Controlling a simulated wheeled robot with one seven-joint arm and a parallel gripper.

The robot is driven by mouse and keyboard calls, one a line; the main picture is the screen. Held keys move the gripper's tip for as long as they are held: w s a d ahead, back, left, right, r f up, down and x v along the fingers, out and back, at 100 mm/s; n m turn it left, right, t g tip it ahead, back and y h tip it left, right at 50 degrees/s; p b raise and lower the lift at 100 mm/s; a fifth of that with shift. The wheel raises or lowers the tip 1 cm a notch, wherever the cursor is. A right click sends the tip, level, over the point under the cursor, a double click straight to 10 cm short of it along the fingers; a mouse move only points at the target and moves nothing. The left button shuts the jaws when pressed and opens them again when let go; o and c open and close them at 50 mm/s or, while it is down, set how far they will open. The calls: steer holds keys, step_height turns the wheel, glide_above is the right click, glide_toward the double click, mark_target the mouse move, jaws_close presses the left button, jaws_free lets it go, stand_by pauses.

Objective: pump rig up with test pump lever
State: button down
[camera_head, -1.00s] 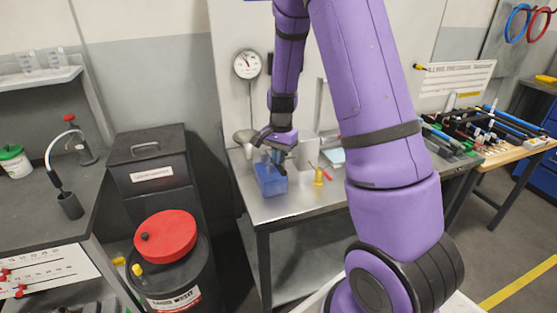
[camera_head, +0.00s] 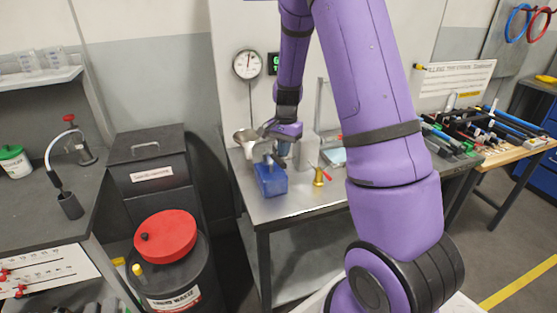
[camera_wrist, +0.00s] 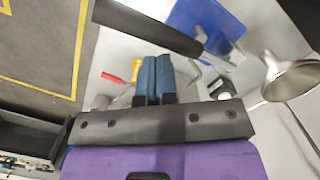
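The test pump is a blue box (camera_head: 271,181) on the steel bench; in the wrist view its blue body (camera_wrist: 210,22) is at the top. The pump lever, a black-gripped bar (camera_wrist: 150,27), runs across the wrist view just beyond my fingertips. The lever is not clear in the head view. My gripper (camera_head: 284,148) is above and behind the blue box. In the wrist view its blue fingers (camera_wrist: 156,62) are side by side, shut, with nothing visible between them. Whether they touch the lever, I cannot tell. A round dial gauge (camera_head: 247,65) hangs on the wall behind.
A metal funnel-like cup (camera_wrist: 292,78) is beside the pump. A red-lidded waste drum (camera_head: 165,238) stands in front to the left.

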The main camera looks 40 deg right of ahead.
step_height(320, 180, up, 10)
steer(key=shift+w+d, duration=0.15)
steer(key=shift+d, duration=0.3)
stand_by(1.1)
steer(key=a+f, duration=0.1)
steer(key=s+a+f, duration=0.1)
steer(key=a, duration=0.1)
steer(key=shift+s+f, duration=0.1)
steer(key=shift+s, duration=0.1)
